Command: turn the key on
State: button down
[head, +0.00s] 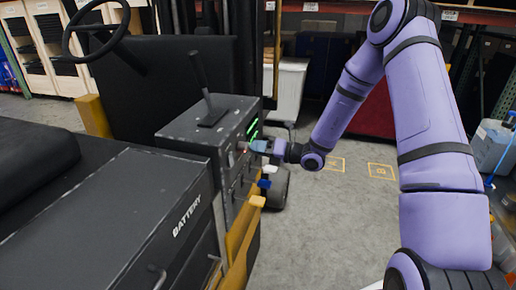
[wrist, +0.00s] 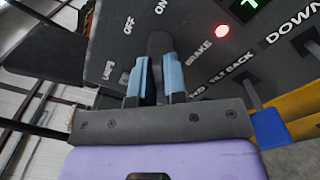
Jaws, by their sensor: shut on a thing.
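The key (wrist: 158,42) is a dark, rounded piece on the black control panel (wrist: 195,20) in the wrist view. My gripper (wrist: 158,76) has two blue fingers, shut on the key from both sides. The key's lower part is hidden between the fingers, and I cannot tell its exact angle. In the head view my gripper (head: 258,147) reaches from the right to the side of the vehicle's control box (head: 212,146). The key is too small to make out there.
A red light (wrist: 222,31) glows by the BRAKE label, near a green display (wrist: 248,4). A blue lever (wrist: 269,128) is at the right. In the head view a tall lever (head: 203,85) stands on the box, with the steering wheel (head: 95,30) behind.

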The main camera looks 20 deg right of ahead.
jog(key=shift+d+m, duration=0.1)
jog(key=shift+m, duration=1.1)
jog(key=c, duration=1.2)
grip_release()
jog(key=shift+c, duration=0.2)
jog(key=v, duration=1)
jog(key=shift+s+d, duration=0.25)
jog(key=shift+d, duration=0.05)
